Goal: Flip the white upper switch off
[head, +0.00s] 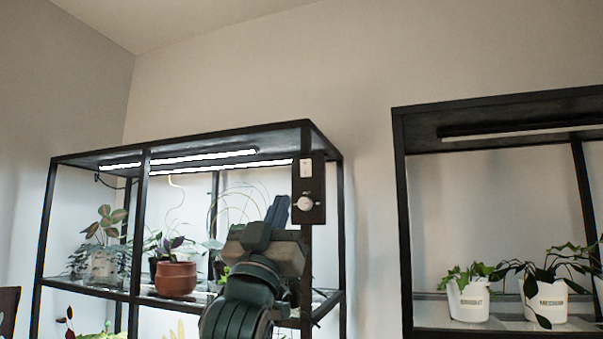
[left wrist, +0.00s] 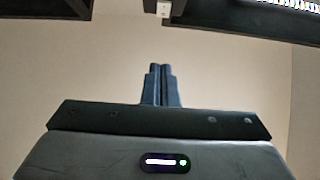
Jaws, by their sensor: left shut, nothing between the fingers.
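The white upper switch (head: 306,168) sits at the top of a dark panel (head: 318,187) on the front right post of the left shelf. A round white knob (head: 305,203) is below it on the same panel. In the left wrist view a small white piece, likely the switch (left wrist: 163,9), shows at the top edge. My left gripper (head: 279,207) is shut and empty, pointing up just left of the knob and lower than the switch in the head view. Its closed fingers also show in the left wrist view (left wrist: 160,72), apart from the white piece. My right gripper is not in view.
Two light bars (head: 190,160) glow under the left shelf's top. Potted plants stand inside, with a terracotta pot (head: 176,279) left of my arm. A second black shelf (head: 399,200) with white pots (head: 468,301) stands at right. Bare wall lies between the shelves.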

